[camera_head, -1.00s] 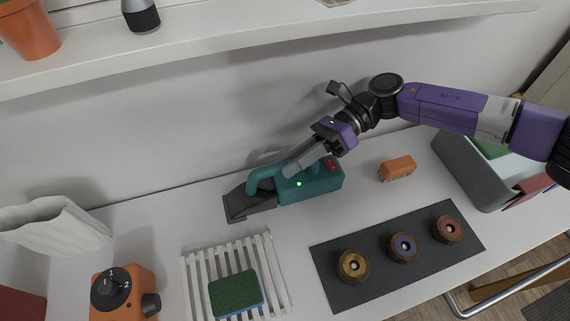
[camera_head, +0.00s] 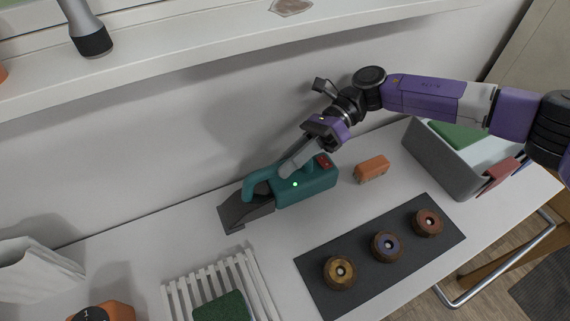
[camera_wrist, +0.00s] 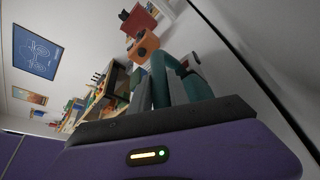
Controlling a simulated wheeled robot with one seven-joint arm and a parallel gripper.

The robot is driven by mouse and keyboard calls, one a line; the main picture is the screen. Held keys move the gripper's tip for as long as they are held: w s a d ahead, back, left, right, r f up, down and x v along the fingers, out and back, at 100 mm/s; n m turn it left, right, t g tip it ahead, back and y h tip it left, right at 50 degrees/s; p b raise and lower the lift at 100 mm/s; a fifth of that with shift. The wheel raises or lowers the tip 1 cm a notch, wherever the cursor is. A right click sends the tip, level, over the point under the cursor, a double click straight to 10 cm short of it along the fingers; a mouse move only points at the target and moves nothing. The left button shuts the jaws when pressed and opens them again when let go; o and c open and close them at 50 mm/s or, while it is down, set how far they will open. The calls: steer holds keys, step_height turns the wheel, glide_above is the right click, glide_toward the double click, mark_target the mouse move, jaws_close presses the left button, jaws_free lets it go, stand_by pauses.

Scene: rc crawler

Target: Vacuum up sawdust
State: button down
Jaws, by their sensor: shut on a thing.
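The teal hand vacuum (camera_head: 312,190) has a dark nozzle (camera_head: 245,210) pointing left, a red button and a lit green light. It is low over or on the white counter; I cannot tell if it touches. My gripper (camera_head: 288,170) is shut on its handle from above. In the wrist view the teal handle (camera_wrist: 196,88) shows beside the fingers. A flat brownish patch (camera_head: 291,6) lies on the white shelf at the top; I cannot tell if it is sawdust. No other sawdust is clear.
An orange block (camera_head: 371,168) sits close right of the vacuum. A dark mat (camera_head: 320,285) with three round wooden pieces lies in front. A white slatted rack (camera_head: 255,280) with a green sponge is front left. A grey bin (camera_head: 432,165) stands right. A flashlight (camera_head: 92,40) stands on the shelf.

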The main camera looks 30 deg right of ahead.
steer(key=shift+r+p, duration=1.25)
steer(key=shift+r, duration=1.15)
